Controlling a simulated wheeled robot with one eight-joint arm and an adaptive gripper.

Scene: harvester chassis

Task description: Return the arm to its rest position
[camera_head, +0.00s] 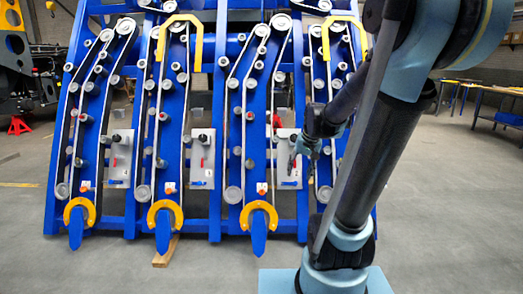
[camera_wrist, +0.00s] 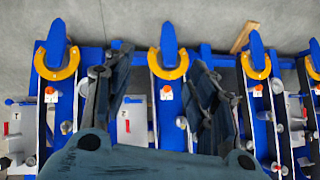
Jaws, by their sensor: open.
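My arm (camera_head: 375,150) comes up from its base at the lower right of the head view and bends over at the top. My gripper (camera_head: 300,155) hangs in front of the right part of the blue harvester chassis (camera_head: 215,225). In the wrist view my gripper (camera_wrist: 162,68) has its two dark fingers spread wide apart, with nothing held between them. A blue tip with a yellow horseshoe-shaped piece (camera_wrist: 184,70) shows beyond the gap between the fingers. I cannot tell how far the fingers are from the chassis.
Grey panels with knobs (camera_head: 201,160) sit between the chassis rows. A wooden block (camera_head: 166,252) lies on the floor at the chassis foot. Tables (camera_head: 490,90) stand at the back right, a red stand (camera_head: 18,125) at the left. The grey floor at right is clear.

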